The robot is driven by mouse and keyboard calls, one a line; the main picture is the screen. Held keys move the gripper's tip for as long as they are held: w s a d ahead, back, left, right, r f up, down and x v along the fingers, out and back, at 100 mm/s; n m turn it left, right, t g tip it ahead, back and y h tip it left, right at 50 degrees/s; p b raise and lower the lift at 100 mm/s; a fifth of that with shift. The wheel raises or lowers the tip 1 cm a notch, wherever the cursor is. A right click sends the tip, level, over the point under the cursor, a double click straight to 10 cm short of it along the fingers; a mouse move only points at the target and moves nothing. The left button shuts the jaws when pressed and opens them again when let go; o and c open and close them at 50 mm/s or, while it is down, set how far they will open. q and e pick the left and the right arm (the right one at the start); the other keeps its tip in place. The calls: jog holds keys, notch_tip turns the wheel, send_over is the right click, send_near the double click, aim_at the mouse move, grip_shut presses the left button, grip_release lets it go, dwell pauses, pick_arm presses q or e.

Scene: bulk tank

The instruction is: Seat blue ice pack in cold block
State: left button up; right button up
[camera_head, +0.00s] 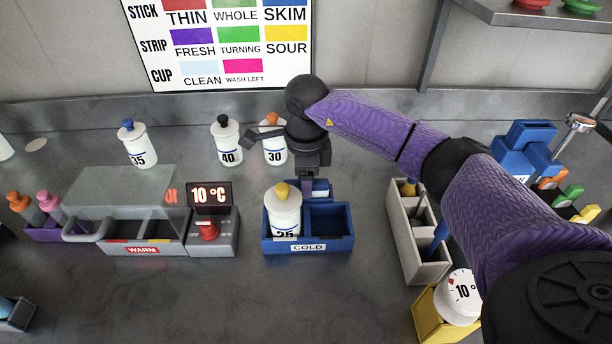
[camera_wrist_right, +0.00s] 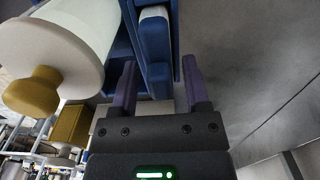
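The cold block (camera_head: 338,243) is a blue, open-topped box labelled COLD in the middle of the bench. Its left compartment holds a white bottle marked 25 (camera_head: 284,212) with a yellow knob; its right compartment looks empty. A blue piece with a pale face, apparently the blue ice pack (camera_head: 321,186), stands upright at the block's back edge; it also shows in the right wrist view (camera_wrist_right: 156,50). I cannot tell how deep it sits. My right gripper (camera_wrist_right: 160,82) is open, its fingers on either side of the blue piece's near end, with a gap at the right finger. My left gripper is out of view.
A grey WARM unit (camera_head: 118,190) with a 10 °C display (camera_head: 210,194) stands left. A grey divided caddy (camera_head: 428,268) and a yellow dial box (camera_head: 432,315) stand right. Bottles 40 (camera_head: 227,143) and 30 (camera_head: 274,150) are behind. Blue blocks (camera_head: 528,140) stand far right.

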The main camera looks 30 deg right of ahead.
jog(key=shift+o, duration=0.2)
jog(key=shift+r, duration=0.3)
notch_tip(320, 180, up, 12)
jog(key=p, duration=0.3)
jog(key=shift+f, duration=0.15)
jog(key=shift+s, duration=0.1)
